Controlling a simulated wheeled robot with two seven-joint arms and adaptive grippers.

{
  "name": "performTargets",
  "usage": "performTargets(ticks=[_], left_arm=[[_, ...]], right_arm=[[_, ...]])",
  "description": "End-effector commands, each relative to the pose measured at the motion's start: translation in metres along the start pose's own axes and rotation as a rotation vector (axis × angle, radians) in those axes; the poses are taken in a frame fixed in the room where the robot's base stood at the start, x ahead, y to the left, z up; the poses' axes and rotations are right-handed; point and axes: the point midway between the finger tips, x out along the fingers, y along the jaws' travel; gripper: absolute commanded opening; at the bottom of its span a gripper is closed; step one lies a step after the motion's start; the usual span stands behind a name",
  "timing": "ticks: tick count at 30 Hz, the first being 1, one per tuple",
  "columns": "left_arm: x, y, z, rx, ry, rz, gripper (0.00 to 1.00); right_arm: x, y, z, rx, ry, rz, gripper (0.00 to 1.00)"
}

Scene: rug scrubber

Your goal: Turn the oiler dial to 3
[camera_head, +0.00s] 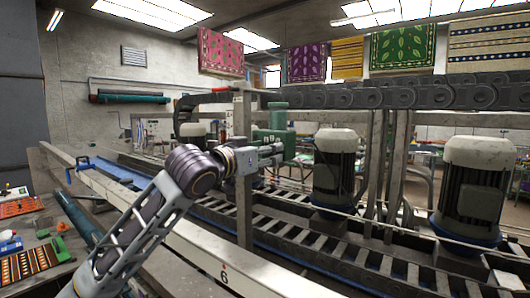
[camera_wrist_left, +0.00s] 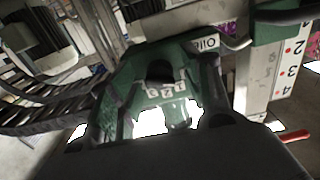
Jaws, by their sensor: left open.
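The oiler (camera_head: 278,118) is a green unit beside the pale upright post, near the middle of the head view. In the left wrist view the green oiler housing (camera_wrist_left: 140,62) fills the middle and carries a white plate lettered "OIL". A dark round shape, seemingly the dial (camera_wrist_left: 160,73), sits above a row of small white number marks, hard to read. My left gripper (camera_head: 272,154) is at the oiler, its fingers open. In the wrist view its dark fingers (camera_wrist_left: 163,112) stand either side of the marks; contact with the dial cannot be told. My right gripper is out of view.
A pale post with red dots and numbers (camera_wrist_left: 290,70) stands close at the right of the wrist view, with a red-handled lever (camera_wrist_left: 296,136) below. Motors (camera_head: 335,165) and a slatted conveyor (camera_head: 290,235) lie to the right. A chain (camera_head: 400,95) runs overhead.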

Motion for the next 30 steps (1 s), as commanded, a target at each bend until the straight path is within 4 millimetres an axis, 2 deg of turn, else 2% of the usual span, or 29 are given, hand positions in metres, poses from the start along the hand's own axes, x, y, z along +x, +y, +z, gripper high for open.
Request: performTargets(ticks=[5, 16, 30], left_arm=[[-0.0001, 0.0002, 0.0003, 0.0, 0.0, 0.0, 0.49], [-0.0003, 0.0003, 0.0004, 0.0, 0.0, 0.0, 0.03], [-0.0004, 0.0003, -0.0002, 0.082, 0.001, 0.001, 0.03]], right_arm=[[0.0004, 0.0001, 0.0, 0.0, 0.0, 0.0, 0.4], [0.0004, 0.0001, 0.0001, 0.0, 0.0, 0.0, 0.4], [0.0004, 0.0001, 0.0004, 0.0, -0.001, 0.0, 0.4]])
